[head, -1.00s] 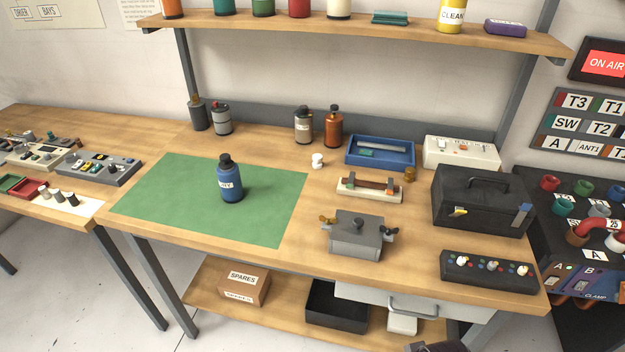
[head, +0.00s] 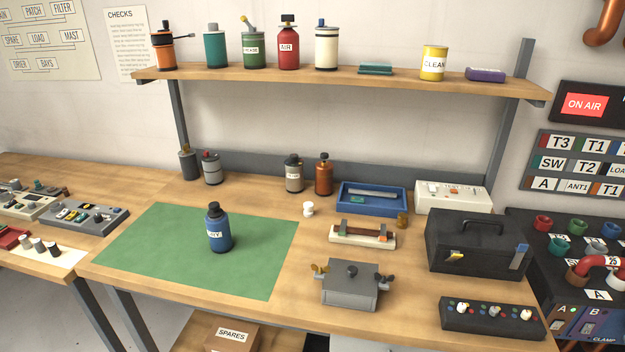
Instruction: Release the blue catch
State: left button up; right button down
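A black toolbox (head: 476,240) with a handle on its lid stands at the right end of the wooden bench. A blue catch (head: 519,257) is on the right of its front face. It looks long and slightly tilted, and its top reaches near the lid line. A yellow catch (head: 456,255) is on the left of the same face and lies slanted. The lid appears closed. Neither of my grippers shows in the head view.
A black panel with knobs (head: 491,318) sits in front of the toolbox. A grey box with wing nuts (head: 350,285) stands to its left, and a white switch box (head: 452,197) behind it. A blue bottle (head: 219,229) stands on the green mat (head: 150,260).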

aim_at(522, 248)
jog(key=z, duration=1.3)
